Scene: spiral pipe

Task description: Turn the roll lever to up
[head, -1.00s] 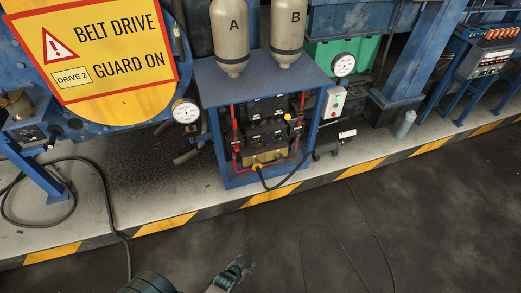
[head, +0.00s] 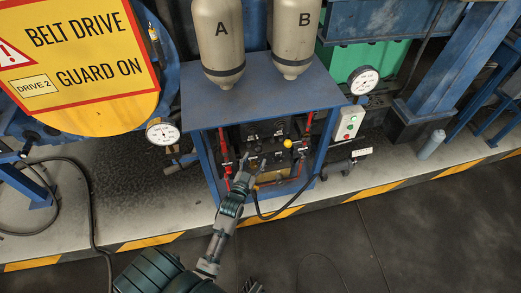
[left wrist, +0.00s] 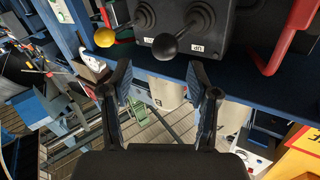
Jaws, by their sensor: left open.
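The lever panel (head: 264,132) sits inside a blue frame under the two tanks. In the left wrist view, which looks inverted, a black-knobbed lever (left wrist: 166,46) stands closest to my gripper, beside a yellow-knobbed lever (left wrist: 104,37). My left gripper (head: 247,166) reaches to the panel front. Its fingers (left wrist: 162,80) are open and empty, with the black knob just beyond the gap between the tips. A gripper-like part, possibly my right gripper (head: 252,286), shows at the bottom edge.
Red handles (head: 307,122) flank the panel. A black hose (head: 262,212) loops out at its front. Tanks A (head: 219,40) and B (head: 297,38) stand on the blue top (head: 262,85). A button box (head: 347,122) is on the right. The dark floor in front is largely clear.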

